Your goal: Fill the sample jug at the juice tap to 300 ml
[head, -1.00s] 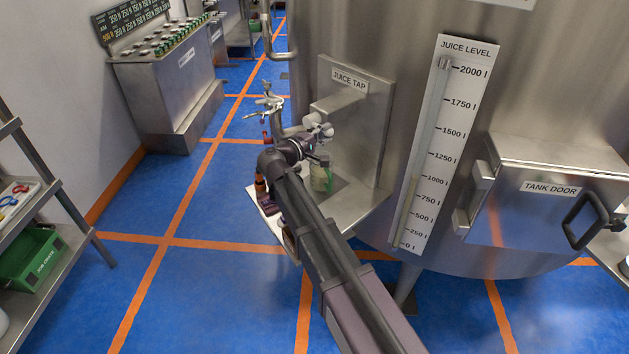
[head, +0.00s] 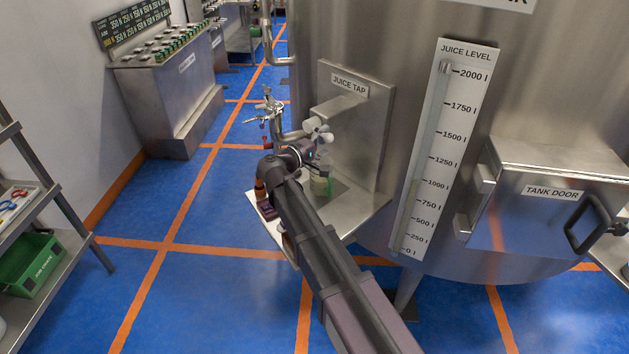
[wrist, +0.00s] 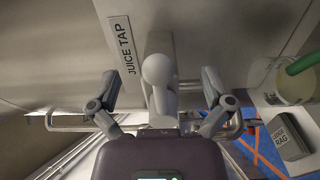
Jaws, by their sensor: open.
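My gripper (wrist: 160,82) is open in the wrist view, with one finger on each side of the round grey knob of the juice tap (wrist: 158,70). Neither finger visibly presses on the knob. In the head view the tap's metal housing (head: 340,104) sticks out of its labelled panel, and my gripper is close in front of it. The sample jug (head: 321,187), clear with a green handle, stands upright below the tap, partly hidden by my arm. It also shows at the right of the wrist view (wrist: 291,88). Its fill level cannot be read.
The jug stands on a steel shelf (head: 352,213) on the tank. A box labelled rag (wrist: 290,137) sits near the jug. The juice level gauge (head: 447,150) and tank door (head: 535,220) are to the right. A rack with a green bin (head: 35,265) is at left; blue floor between is clear.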

